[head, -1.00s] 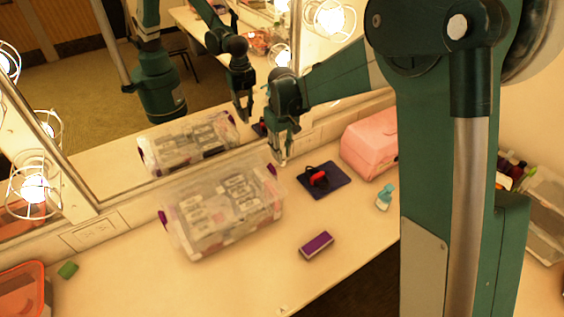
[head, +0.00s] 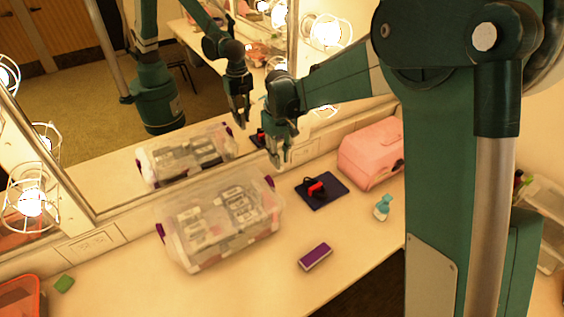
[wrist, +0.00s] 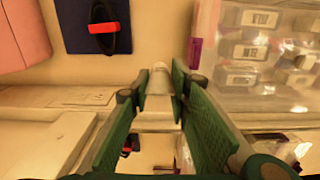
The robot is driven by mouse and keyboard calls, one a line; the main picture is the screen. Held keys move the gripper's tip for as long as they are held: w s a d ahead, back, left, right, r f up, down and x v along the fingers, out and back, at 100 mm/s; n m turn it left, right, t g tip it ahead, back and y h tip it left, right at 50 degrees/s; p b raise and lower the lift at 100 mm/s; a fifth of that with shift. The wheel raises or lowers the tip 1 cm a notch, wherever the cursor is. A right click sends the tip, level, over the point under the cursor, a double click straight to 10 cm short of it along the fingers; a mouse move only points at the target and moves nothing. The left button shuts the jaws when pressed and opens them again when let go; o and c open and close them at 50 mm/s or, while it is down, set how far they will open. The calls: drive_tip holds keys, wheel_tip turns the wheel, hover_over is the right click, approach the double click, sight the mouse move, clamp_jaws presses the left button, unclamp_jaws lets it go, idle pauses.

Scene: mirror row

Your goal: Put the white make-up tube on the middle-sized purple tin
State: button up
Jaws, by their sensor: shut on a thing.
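My gripper (head: 279,160) hangs near the mirror, behind the right end of the clear crate in the head view. In the wrist view my gripper (wrist: 158,95) is shut on the white make-up tube (wrist: 160,80), whose pale end shows between the fingers. The tube is hard to pick out in the head view. A purple-topped tin (head: 316,257) lies on the counter near its front edge, well apart from my gripper and with nothing on it. No other purple tin is clearly seen, so I cannot compare sizes.
A clear crate (head: 190,252) of boxes stands left of the tin; it also shows in the wrist view (wrist: 207,25). A blue mat (head: 330,196) holds a red-and-black object (head: 315,188). A pink case (head: 370,152) and small teal bottle (head: 382,208) stand right. The mirror (head: 100,130) runs behind.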

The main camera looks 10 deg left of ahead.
hover_over(316, 255)
wheel_tip(316, 255, down, 5)
drive_tip(key=shift+r, duration=0.15)
idle(0.4)
drive_tip(key=shift+f, duration=2.95)
drive_tip(key=shift+f, duration=0.1)
drive_tip(key=shift+f+b, duration=0.6)
drive_tip(key=shift+f, duration=1.4)
drive_tip(key=shift+f, duration=0.1)
drive_tip(key=o, duration=0.5)
drive_tip(key=shift+c, duration=0.2)
drive_tip(key=o, duration=0.4)
drive_tip(key=shift+c, duration=0.2)
